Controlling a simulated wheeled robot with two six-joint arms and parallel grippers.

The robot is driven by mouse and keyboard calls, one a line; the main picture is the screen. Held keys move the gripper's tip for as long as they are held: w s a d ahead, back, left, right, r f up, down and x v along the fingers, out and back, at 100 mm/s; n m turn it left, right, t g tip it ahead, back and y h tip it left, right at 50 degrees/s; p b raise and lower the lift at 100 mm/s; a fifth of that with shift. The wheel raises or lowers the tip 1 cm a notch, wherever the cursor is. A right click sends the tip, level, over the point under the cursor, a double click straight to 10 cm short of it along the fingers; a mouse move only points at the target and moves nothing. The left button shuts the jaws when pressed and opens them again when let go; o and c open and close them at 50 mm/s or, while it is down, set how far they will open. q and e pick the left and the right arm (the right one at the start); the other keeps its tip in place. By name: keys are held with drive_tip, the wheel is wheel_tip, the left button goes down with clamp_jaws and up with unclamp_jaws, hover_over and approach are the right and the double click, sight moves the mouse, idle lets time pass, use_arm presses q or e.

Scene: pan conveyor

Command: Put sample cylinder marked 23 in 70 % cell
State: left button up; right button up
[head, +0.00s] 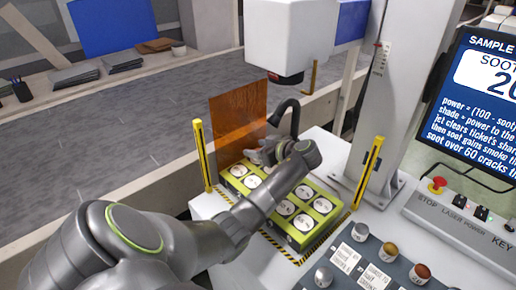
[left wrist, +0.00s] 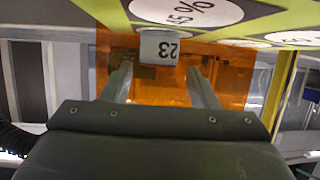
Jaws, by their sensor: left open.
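The sample cylinder marked 23 (left wrist: 159,48) shows in the left wrist view as a small pale piece with its number upside down. It is by a white disc marked 45 % (left wrist: 186,10). My left gripper (left wrist: 159,74) is open, with the cylinder centred just beyond its fingertips and not gripped. In the head view my left gripper (head: 262,152) is low over the back of the yellow-green cell tray (head: 303,240), and the cylinder cannot be made out there. The 70 % cell cannot be picked out; the head view's disc labels are too small to read. My right gripper is out of view.
An orange translucent screen (head: 238,118) stands behind the tray. Yellow-black posts (head: 201,156) and (head: 368,172) flank it. A white machine head (head: 290,40) hangs above. A panel with knobs (head: 388,250) and a screen (head: 480,105) are at right.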

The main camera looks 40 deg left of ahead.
use_arm(q)
drive_tip(key=shift+s+f, duration=0.15)
drive_tip(key=shift+f, duration=0.25)
drive_tip(key=shift+r+p, duration=0.25)
drive_tip(key=shift+p, duration=0.05)
drive_tip(key=shift+r+p, duration=0.4)
drive_tip(key=shift+r, duration=0.05)
drive_tip(key=b+v, duration=0.1)
drive_tip(key=v, duration=1)
drive_tip(key=shift+w+d+r+b, duration=0.1)
drive_tip(key=shift+w+b, duration=0.1)
drive_tip(key=shift+b, duration=0.1)
drive_tip(key=shift+d+r, duration=0.25)
drive_tip(key=shift+d, duration=0.15)
